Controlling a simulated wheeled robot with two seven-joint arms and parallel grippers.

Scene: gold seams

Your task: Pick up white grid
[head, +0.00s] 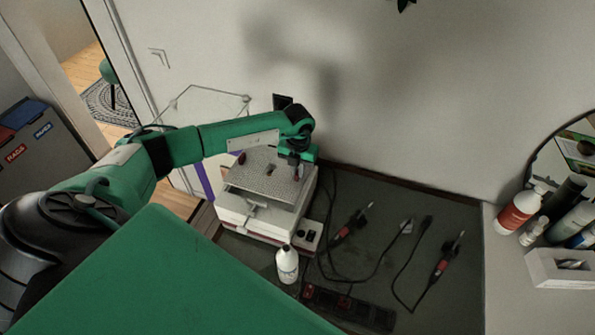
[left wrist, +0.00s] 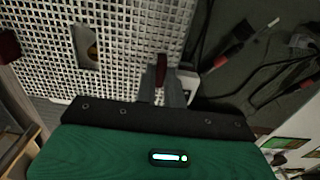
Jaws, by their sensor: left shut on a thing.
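The white grid (head: 262,180) is a flat perforated panel at the top of a white box-like machine (head: 250,215) in the head view. It fills the upper left of the left wrist view (left wrist: 120,50), with an oblong hole and a dark red knob (left wrist: 8,46) at its left. My left gripper (head: 294,165) is over the grid's right part. In the left wrist view its fingers (left wrist: 161,80) are shut on a dark red knob (left wrist: 161,70) at the grid's edge. My right gripper is not in view.
A white bottle (head: 287,265) stands in front of the machine. A power strip (head: 345,305), cables and two red-and-black handheld tools (head: 352,222) (head: 447,257) lie to the right. More bottles (head: 521,210) stand at the far right. A wall is behind.

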